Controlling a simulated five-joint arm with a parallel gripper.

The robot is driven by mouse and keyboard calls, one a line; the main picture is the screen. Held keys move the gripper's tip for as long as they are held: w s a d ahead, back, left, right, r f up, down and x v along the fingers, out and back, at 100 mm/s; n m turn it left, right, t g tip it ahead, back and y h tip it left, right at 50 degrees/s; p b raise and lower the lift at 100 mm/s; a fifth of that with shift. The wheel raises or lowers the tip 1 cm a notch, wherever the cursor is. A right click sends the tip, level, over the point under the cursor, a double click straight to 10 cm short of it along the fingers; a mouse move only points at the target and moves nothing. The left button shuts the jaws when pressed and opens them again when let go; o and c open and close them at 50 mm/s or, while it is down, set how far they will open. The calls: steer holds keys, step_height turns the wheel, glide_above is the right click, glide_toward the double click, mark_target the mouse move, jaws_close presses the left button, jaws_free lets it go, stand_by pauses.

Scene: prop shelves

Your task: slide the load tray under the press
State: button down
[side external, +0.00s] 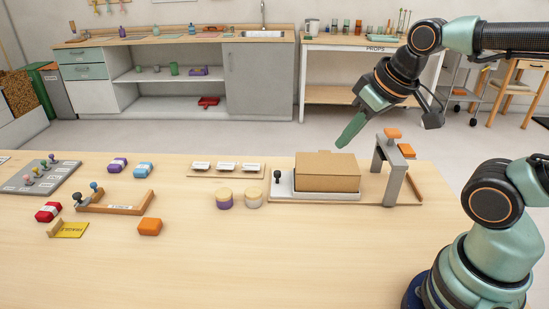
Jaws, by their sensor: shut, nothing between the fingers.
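The load tray (284,190) is a shallow white tray with a dark knob (278,176) at its left end. A brown cardboard box (328,172) sits on it. The tray rests on a flat base board, to the left of the press (391,170). The press is a grey arch with an orange block on top. My gripper (345,137) is shut and empty, with green fingers pointing down and left. It is in the air above and behind the box, apart from it.
A wooden holder (118,207), an orange block (150,227) and coloured blocks lie further left. The front middle of the table is clear.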

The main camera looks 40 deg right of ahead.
stand_by(0.4)
steer(key=c, duration=1.1)
jaws_free()
steer(key=o, duration=0.4)
steer(key=shift+w, duration=0.25)
steer(key=g, duration=0.1)
glide_above(278, 171)
steer(key=s, duration=0.5)
step_height(278, 171, down, 10)
steer(key=x, duration=1.2)
steer(key=shift+s+a+f, duration=0.1)
steer(key=shift+s+a, duration=0.1)
jaws_close()
